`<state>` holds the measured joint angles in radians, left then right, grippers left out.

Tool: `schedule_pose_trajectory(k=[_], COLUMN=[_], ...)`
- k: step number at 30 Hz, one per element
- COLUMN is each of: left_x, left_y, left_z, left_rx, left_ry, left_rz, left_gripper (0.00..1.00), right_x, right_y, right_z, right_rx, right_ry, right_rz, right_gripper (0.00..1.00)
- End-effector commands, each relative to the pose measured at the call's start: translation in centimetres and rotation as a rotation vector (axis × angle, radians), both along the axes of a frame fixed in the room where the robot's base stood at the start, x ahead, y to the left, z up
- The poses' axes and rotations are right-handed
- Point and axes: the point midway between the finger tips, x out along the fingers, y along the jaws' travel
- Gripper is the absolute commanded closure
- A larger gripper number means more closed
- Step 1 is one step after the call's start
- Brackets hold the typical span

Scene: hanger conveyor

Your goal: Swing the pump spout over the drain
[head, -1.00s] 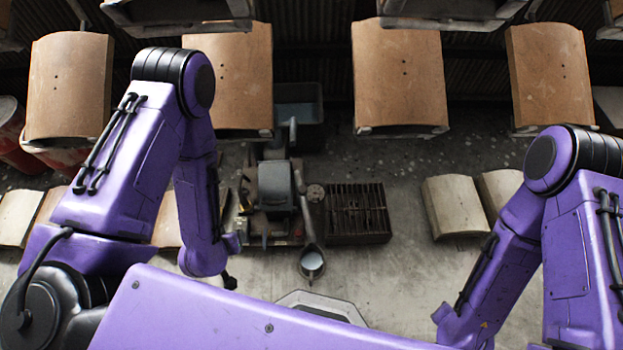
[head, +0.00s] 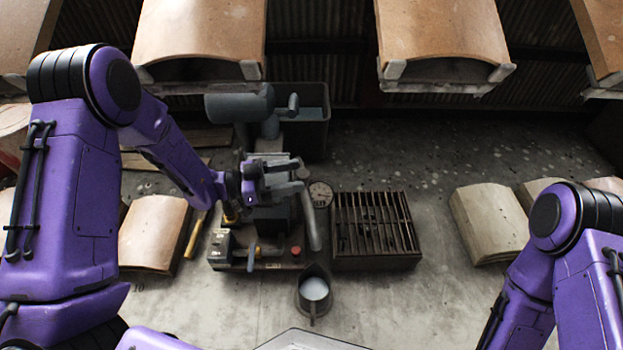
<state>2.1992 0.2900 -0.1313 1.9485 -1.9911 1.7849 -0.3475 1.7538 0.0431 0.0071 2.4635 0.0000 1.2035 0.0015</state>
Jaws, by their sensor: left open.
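The pump (head: 268,212) stands on a worn base plate in the middle of the view. Its grey spout (head: 312,225) slopes down toward the viewer, its lower end near a small pot of pale liquid (head: 314,290). The drain (head: 374,225), a dark slatted grate, lies just right of the spout, which is not over it. My left gripper (head: 294,177) is open at the pump, its fingers pointing right near the spout's upper end. I cannot tell whether they touch it. The left gripper hides part of the pump. My right gripper is out of view.
A round gauge (head: 320,194) sits between spout and drain. A dark bin (head: 308,125) stands behind. Curved tan panels (head: 200,38) hang overhead at the back. Pale curved panels (head: 490,222) lie on the right. The floor between drain and these panels is clear.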

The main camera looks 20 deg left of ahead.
Motion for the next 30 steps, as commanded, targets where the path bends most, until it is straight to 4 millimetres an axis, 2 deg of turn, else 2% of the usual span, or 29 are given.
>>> schedule_pose_trajectory(k=[3,7,17,18,20,21,23,30], left_x=[1.1,2.0,2.3,2.3,2.3,2.3,2.3,2.4], left_y=[-2.4,-4.0,-4.7,-4.7,-4.7,-4.7,-4.7,-5.2], left_z=[-0.3,-0.2,-0.1,-0.1,-0.1,-0.1,-0.1,-0.1], left_rx=[0.001,0.001,-0.001,-0.001,0.0,0.0,0.0,0.0], left_ry=[0.0,0.0,0.003,0.003,0.003,0.003,0.003,0.004], left_rz=[-0.004,-0.001,0.002,0.002,0.002,0.002,0.002,0.004], left_gripper=[0.41,0.41,0.41,0.48,0.67,0.8,1.0,1.0], right_x=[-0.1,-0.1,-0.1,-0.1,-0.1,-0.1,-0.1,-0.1], right_y=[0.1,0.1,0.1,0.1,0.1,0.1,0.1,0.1], right_z=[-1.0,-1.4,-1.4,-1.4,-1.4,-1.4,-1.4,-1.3], right_rx=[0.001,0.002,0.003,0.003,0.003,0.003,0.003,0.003], right_ry=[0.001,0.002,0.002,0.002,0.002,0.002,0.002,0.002], right_rz=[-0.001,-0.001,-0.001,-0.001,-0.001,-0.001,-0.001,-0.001], right_gripper=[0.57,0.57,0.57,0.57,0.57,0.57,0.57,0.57])
